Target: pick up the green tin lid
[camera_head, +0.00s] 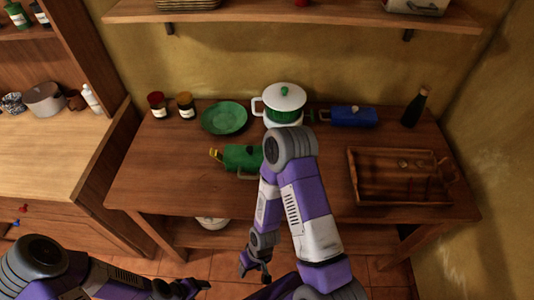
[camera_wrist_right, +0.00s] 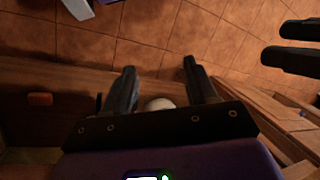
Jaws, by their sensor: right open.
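A green, box-like tin (camera_head: 242,157) with a yellow end lies near the front middle of the brown table, partly covered by my right arm. I cannot tell whether its green top is a separate lid. My right gripper (camera_head: 257,268) hangs low in front of the table, well below and apart from the tin. The tin does not show in the wrist view.
The tabletop also holds a green plate (camera_head: 224,118), a white-lidded pot (camera_head: 284,97), two jars, a blue tin (camera_head: 353,117), a dark bottle (camera_head: 415,107) and a wooden tray (camera_head: 360,190). The front left tabletop is clear.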

